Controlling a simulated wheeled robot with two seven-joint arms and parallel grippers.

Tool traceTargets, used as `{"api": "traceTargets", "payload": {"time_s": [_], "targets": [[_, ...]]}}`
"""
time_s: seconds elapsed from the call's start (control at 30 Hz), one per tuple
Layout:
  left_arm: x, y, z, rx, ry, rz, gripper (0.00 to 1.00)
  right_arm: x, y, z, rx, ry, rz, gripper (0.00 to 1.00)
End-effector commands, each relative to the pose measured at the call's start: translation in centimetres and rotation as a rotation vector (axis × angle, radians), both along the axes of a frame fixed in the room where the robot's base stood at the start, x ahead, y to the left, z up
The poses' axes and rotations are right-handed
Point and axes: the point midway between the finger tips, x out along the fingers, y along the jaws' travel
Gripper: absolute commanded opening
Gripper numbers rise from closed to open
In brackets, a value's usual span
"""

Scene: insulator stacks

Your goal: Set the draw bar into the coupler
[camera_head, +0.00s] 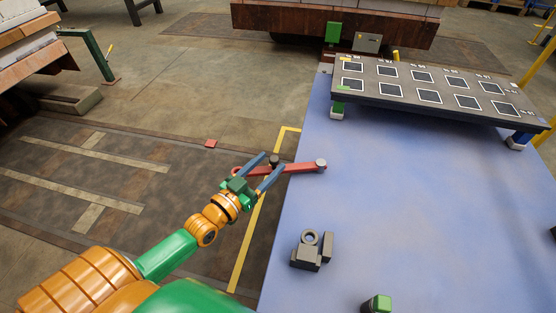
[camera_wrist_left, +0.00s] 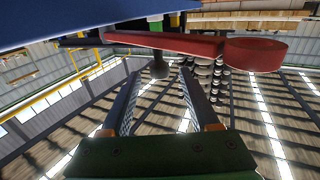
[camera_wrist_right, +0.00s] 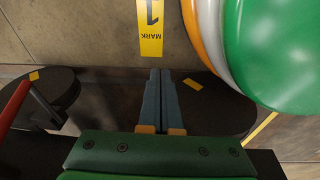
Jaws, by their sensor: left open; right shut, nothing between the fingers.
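The draw bar (camera_head: 300,168) is a red bar lying across the table's left edge, its left part overhanging. A grey round piece sits at its right end. A dark knob (camera_head: 274,160) stands out from the bar. My left gripper (camera_head: 275,162) is open, its fingers on either side of the knob. The left wrist view shows the red bar (camera_wrist_left: 170,42) with its ring end (camera_wrist_left: 255,54), and the knob (camera_wrist_left: 160,66) between the fingertips. The dark grey block with a ring (camera_head: 305,256), apparently the coupler, stands nearer on the table. My right gripper (camera_wrist_right: 160,74) is shut and empty, outside the head view.
The blue table (camera_head: 420,200) is mostly clear. A dark raised panel (camera_head: 425,90) with several framed squares stands at its back. A small green-topped object (camera_head: 378,304) is at the front. A yellow label (camera_wrist_right: 151,30) shows in the right wrist view.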

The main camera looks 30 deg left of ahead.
Motion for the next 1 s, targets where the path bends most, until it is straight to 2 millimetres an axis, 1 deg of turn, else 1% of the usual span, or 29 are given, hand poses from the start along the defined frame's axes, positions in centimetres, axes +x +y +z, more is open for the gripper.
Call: {"api": "traceTargets", "payload": {"time_s": [0.03,0.1,0.2,0.47,0.5,0.57,0.6,0.67,0.7,0.73,1.0], "targets": [[0.8,-0.2,-0.1,-0.001,-0.003,0.000,0.62,0.2,0.2,-0.3,0.002,-0.003,0.001,0.00],[1.8,-0.3,-0.2,0.001,-0.002,0.000,0.62,0.4,0.4,-0.3,0.005,-0.001,0.000,0.00],[2.6,-0.5,-0.1,0.001,-0.001,0.000,0.62,0.6,0.5,-0.2,0.007,-0.001,0.000,0.00],[2.9,-0.5,-0.1,0.002,0.003,0.000,0.62,0.7,0.6,-0.1,0.008,-0.001,0.001,0.00],[2.9,-0.5,-0.1,0.002,0.003,0.000,0.56,0.7,0.6,-0.1,0.008,-0.001,0.001,0.00],[2.9,-0.5,-0.1,0.002,0.003,0.000,0.40,0.6,0.6,-0.1,0.008,-0.001,0.001,0.00],[2.9,-0.5,-0.1,0.002,0.003,0.000,0.29,0.6,0.6,-0.1,0.008,-0.001,0.001,0.00],[2.9,-0.5,-0.1,0.002,0.003,0.000,0.13,0.6,0.6,-0.1,0.008,-0.001,0.001,0.00],[2.9,-0.5,-0.1,0.002,0.003,0.000,0.02,0.6,0.6,-0.1,0.008,-0.001,0.001,0.00],[2.9,-0.5,-0.1,0.002,0.003,0.000,0.00,0.6,0.6,-0.1,0.008,-0.001,0.001,0.00],[2.9,-0.5,-0.1,0.002,0.003,0.000,0.00,0.6,0.6,-0.1,0.008,0.000,0.000,0.00]]}}
